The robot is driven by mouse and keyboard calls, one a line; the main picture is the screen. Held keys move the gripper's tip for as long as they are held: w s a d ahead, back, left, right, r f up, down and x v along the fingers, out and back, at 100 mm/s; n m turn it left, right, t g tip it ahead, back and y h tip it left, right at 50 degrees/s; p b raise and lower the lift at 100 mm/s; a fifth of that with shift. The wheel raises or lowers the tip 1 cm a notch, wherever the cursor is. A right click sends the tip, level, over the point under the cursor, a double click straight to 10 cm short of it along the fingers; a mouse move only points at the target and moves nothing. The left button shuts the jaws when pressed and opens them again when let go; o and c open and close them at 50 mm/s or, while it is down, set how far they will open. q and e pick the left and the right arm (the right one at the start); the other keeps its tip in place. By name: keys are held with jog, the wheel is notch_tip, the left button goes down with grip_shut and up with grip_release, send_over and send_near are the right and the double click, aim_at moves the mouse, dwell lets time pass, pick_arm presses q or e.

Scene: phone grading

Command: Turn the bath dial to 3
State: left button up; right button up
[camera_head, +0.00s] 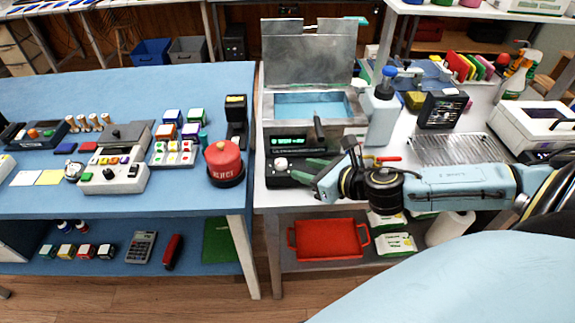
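The ultrasonic bath (345,107) is a steel tank with its lid raised, holding blue liquid. Its black control panel (290,143) faces front with a green lit display. The pale round dial (281,163) sits on the panel below the display; its number marks are too small to read. My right gripper (300,169) reaches in from the right, just right of the dial. Its two green fingers are spread with a gap between them, and they look empty. I cannot tell whether a fingertip touches the panel. My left gripper is not in view.
A blue-capped bottle (382,112) stands right of the bath, close above my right arm. A wire rack (455,149) lies further right. A red button box (224,163) stands on the blue table to the left. A red tray (330,239) is on the lower shelf.

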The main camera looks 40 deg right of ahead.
aim_at(283, 164)
jog(key=shift+x, duration=3.55)
jog(key=shift+r, duration=0.1)
